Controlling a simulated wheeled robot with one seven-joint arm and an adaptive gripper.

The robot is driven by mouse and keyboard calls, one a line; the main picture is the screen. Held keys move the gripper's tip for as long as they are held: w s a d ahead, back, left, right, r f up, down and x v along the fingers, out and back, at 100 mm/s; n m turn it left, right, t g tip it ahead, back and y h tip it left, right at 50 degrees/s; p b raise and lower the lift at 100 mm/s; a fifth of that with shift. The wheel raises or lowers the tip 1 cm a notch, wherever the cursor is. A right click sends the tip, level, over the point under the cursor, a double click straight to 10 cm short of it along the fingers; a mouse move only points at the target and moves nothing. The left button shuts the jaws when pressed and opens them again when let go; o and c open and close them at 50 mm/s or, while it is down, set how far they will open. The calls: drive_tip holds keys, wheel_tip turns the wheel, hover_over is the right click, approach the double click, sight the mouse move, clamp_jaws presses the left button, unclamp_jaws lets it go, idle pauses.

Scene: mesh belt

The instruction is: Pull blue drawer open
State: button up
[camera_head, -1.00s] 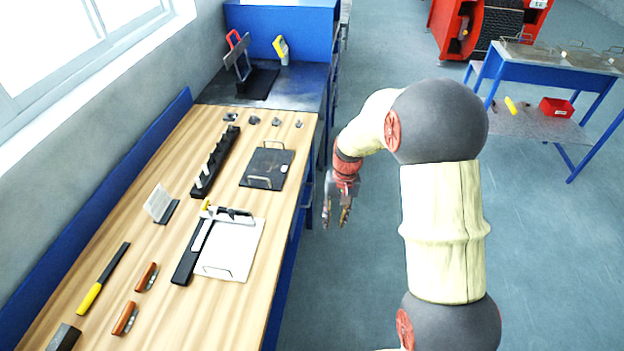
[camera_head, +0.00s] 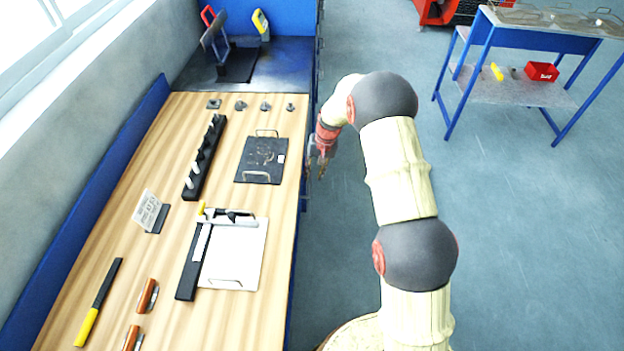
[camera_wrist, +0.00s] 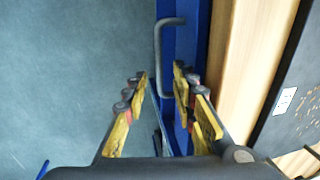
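The blue drawer front (camera_wrist: 184,45) shows in the wrist view under the wooden edge of the workbench. A grey bar handle (camera_wrist: 158,58) stands out from it. My gripper (camera_wrist: 160,78) is open, with yellow-padded fingers apart on either side of the handle's near end in the picture. I see no clear contact with the handle. In the head view my gripper (camera_head: 318,168) is beside the bench's right edge, and the drawer front is hidden below the bench top.
The wooden bench top (camera_head: 245,325) carries a black plate (camera_head: 262,160), a white board (camera_head: 238,262) and hand tools. A metal-topped blue bench (camera_head: 290,62) adjoins at the back. A blue table (camera_head: 525,95) stands at the far right. The floor (camera_head: 500,250) is clear to the right.

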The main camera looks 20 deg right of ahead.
sight(311, 182)
drive_tip(key=shift+w+a+f, duration=0.1)
drive_tip(key=shift+a+f, duration=0.05)
drive_tip(key=shift+f, duration=0.8)
drive_tip(key=shift+w+a+f, duration=0.1)
drive_tip(key=shift+a+f, duration=0.05)
drive_tip(key=shift+f, duration=0.8)
drive_tip(key=shift+s, duration=0.1)
drive_tip(key=shift+c, duration=0.4)
clamp_jaws()
